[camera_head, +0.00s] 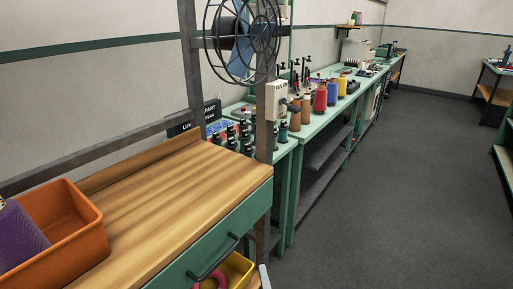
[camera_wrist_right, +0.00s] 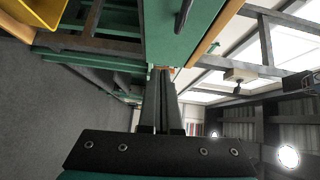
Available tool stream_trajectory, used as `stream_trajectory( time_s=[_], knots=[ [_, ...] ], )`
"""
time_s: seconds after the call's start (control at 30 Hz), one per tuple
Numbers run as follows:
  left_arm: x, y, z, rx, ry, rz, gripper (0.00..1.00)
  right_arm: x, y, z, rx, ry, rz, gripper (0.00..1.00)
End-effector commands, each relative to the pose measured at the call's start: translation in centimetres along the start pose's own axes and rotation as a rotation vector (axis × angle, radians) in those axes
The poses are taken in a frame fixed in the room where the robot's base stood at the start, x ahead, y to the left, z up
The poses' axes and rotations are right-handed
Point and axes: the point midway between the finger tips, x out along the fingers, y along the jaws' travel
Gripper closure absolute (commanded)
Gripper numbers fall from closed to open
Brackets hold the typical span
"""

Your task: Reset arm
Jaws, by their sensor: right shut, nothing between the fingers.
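My right gripper (camera_wrist_right: 163,72) is shut and empty, its two dark fingers side by side in the right wrist view. In the head view only a small grey piece of my right arm or gripper shows at the bottom edge, beside the workbench. The fingers point past the green drawer front (camera_head: 232,238), which has a black handle (camera_head: 213,262). The handle also shows in the right wrist view (camera_wrist_right: 184,14). I cannot tell the exact gap between fingers and drawer. My left gripper is not in view.
A wooden worktop (camera_head: 175,190) carries an orange bin (camera_head: 75,225) with a purple cone (camera_head: 20,235). A yellow bin (camera_head: 238,270) sits below the drawer. A fan (camera_head: 242,38) hangs on grey posts. Green benches (camera_head: 312,128) hold several spools. The grey floor (camera_head: 400,190) at right is clear.

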Motion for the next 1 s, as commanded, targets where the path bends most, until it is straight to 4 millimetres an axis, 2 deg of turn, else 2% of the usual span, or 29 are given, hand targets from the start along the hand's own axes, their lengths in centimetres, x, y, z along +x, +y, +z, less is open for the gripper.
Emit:
stream_trajectory(
  time_s=[0.17, 0.2, 0.27, 0.3, 0.37, 0.4, 0.47, 0.5, 0.57, 0.6, 0.7, 0.8, 0.9, 1.0],
  knots=[
    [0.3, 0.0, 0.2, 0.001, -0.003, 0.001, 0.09, -3.0, 9.9, 0.3, -0.295, -0.111, 0.205, 1.00],
    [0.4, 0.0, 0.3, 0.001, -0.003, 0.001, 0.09, -4.2, 12.8, 0.2, -0.379, -0.153, 0.266, 1.00],
    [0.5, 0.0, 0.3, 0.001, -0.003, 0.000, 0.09, -6.4, 16.9, 0.0, -0.501, -0.221, 0.357, 1.00],
    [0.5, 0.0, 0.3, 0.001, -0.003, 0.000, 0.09, -8.1, 19.6, -0.2, -0.576, -0.270, 0.415, 1.00],
    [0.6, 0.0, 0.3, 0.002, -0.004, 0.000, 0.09, -10.8, 23.3, -0.7, -0.685, -0.347, 0.501, 1.00],
    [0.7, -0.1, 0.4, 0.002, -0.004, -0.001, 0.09, -12.8, 25.6, -1.1, -0.753, -0.402, 0.556, 1.00],
    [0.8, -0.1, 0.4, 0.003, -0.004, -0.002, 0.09, -16.0, 28.8, -1.8, -0.847, -0.490, 0.639, 1.00],
    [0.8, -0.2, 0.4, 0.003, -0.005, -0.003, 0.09, -18.4, 30.9, -2.3, -0.906, -0.551, 0.692, 1.00],
    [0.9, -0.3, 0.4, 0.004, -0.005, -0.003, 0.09, -22.0, 33.5, -3.1, -0.987, -0.649, 0.769, 1.00],
    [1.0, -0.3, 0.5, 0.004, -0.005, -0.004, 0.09, -24.4, 35.1, -3.8, -1.037, -0.715, 0.818, 1.00],
    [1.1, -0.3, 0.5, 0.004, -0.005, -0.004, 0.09, -30.4, 38.1, -5.3, -1.140, -0.877, 0.923, 1.00],
    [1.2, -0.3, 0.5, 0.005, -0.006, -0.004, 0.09, -35.2, 39.9, -6.5, -1.208, -1.014, 0.999, 1.00],
    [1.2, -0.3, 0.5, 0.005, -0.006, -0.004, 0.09, -38.4, 40.7, -7.4, -1.248, -1.110, 1.044, 1.00],
    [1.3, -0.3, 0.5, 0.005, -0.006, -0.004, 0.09, -40.0, 41.1, -7.8, -1.266, -1.159, 1.066, 1.00]
  ],
)
